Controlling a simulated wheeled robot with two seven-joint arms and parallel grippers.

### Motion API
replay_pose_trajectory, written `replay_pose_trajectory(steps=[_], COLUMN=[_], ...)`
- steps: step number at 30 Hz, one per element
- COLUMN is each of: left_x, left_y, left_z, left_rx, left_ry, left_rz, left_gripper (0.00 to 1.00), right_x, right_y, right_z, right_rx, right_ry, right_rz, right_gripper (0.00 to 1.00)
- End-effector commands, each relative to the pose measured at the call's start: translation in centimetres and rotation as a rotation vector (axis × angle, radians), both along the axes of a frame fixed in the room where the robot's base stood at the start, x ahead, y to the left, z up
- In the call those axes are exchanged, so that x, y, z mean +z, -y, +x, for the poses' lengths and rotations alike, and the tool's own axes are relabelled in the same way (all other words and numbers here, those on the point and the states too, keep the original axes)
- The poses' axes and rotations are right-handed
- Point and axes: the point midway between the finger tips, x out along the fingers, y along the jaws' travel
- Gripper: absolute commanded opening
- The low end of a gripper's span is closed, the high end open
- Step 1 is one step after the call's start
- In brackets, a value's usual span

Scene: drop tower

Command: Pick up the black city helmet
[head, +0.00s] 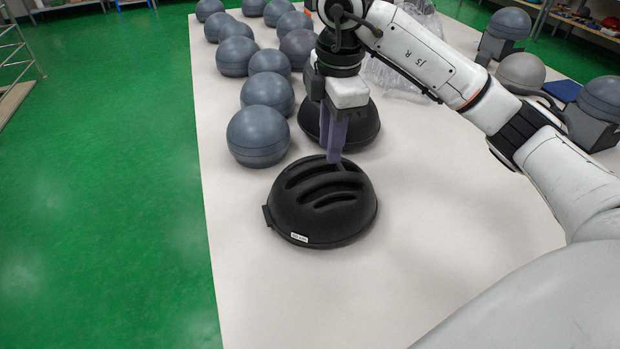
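A black vented helmet (316,212) with curved slots and a small white label on its front rim lies dome up on the white table. A second black dome-shaped helmet (364,127) sits just behind it, partly hidden by my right gripper. I cannot tell from the picture which one is called the city helmet. My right gripper (335,160) points down, its purple-grey fingertips at the back top of the vented helmet. Its fingers overlap in this view, so the gap between them and any contact are unclear. My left gripper is not in view.
Several grey domes (258,134) stand in rows along the table's left and back. Clear plastic wrapping (405,75) lies behind my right arm. More grey domes on stands (597,108) are at the right. The white table (250,280) is bare at the front, with green floor to the left.

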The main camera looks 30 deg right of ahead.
Motion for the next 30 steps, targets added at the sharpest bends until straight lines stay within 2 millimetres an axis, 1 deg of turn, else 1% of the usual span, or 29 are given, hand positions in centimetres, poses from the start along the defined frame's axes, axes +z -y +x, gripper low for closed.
replay_pose_trajectory(steps=[3, 6, 10, 14, 21, 25, 30], left_x=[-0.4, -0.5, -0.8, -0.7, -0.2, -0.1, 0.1], left_y=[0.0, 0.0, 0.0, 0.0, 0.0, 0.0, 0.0], left_z=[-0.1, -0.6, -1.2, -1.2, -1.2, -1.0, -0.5], left_rx=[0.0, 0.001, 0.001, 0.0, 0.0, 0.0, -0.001], left_ry=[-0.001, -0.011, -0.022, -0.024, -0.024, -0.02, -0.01], left_rz=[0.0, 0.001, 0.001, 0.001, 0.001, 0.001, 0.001], left_gripper=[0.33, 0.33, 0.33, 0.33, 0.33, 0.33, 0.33], right_x=[-2.0, -3.4, -4.6, -5.5, -9.0, -9.9, -10.0], right_y=[0.0, 0.1, 0.2, 0.3, 0.6, 0.6, 0.6], right_z=[0.0, 0.2, 0.3, 0.3, 0.5, 0.6, 0.6], right_rx=[0.001, 0.001, 0.0, 0.0, 0.001, 0.001, 0.001], right_ry=[-0.007, -0.005, -0.003, -0.004, -0.004, -0.001, -0.001], right_rz=[0.001, -0.001, 0.0, 0.0, 0.0, 0.0, 0.0], right_gripper=[0.24, 0.24, 0.24, 0.24, 0.24, 0.24, 0.24])
